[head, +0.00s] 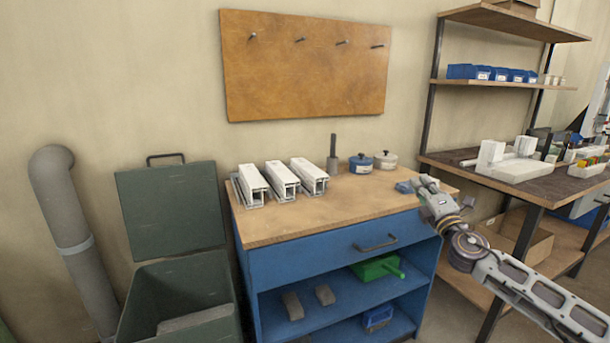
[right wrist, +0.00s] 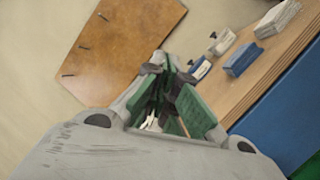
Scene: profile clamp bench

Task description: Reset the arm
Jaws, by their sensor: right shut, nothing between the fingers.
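My right gripper (head: 422,183) is at the right end of the blue workbench (head: 335,255), in front of and above its top. Its fingers are shut with nothing between them. It also shows in the right wrist view (right wrist: 165,65), fingers together. My right arm reaches in from the lower right. My left gripper is not in view. Three white profiles (head: 252,182) sit side by side in grey clamps on the left part of the bench top.
A shelving rack (head: 540,170) stands right, an open green bin (head: 175,290) left. The bench's front middle is clear.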

